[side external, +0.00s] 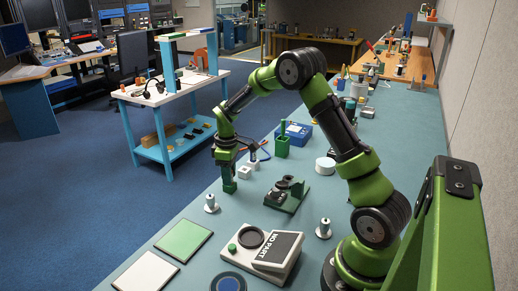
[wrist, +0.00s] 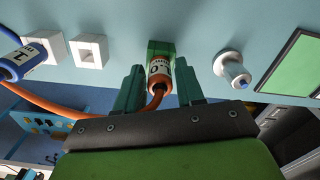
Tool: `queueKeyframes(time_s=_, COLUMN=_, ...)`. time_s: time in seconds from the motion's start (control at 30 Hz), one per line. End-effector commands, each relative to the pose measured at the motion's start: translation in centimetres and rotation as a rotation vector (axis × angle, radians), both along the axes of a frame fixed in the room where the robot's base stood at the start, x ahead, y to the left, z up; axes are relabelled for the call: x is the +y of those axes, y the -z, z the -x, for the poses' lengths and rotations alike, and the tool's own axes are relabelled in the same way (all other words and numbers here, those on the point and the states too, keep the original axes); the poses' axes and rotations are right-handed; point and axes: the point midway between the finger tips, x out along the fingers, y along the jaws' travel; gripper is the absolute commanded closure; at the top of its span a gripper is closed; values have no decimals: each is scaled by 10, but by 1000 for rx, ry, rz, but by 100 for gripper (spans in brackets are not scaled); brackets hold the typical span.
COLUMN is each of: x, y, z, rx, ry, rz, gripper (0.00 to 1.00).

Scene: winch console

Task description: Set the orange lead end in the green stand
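The orange lead end (wrist: 159,72) is an orange cylinder with a white marked label, seen between my fingers in the wrist view. Its orange cable runs down and left from it.
Two white square sockets (wrist: 88,50) and a blue lead end (wrist: 25,58) are left of my gripper in the wrist view. A white spool-like post (wrist: 232,68) and green pad (wrist: 300,65) are right. A taller green holder (side external: 282,145) and console (side external: 264,252) occupy the bench.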

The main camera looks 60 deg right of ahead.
Motion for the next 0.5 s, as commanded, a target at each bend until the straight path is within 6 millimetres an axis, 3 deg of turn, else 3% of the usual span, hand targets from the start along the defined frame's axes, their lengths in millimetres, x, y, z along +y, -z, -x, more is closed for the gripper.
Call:
queueKeyframes(time_s=0.07, x=0, y=0, z=0, rx=0, ry=0, rz=0, gripper=50)
queueKeyframes(time_s=0.37, x=0, y=-2, z=0, rx=0, ry=0, rz=0, gripper=50)
queueKeyframes(time_s=0.5, x=0, y=-16, z=-1, rx=-3, ry=0, rz=1, gripper=50)
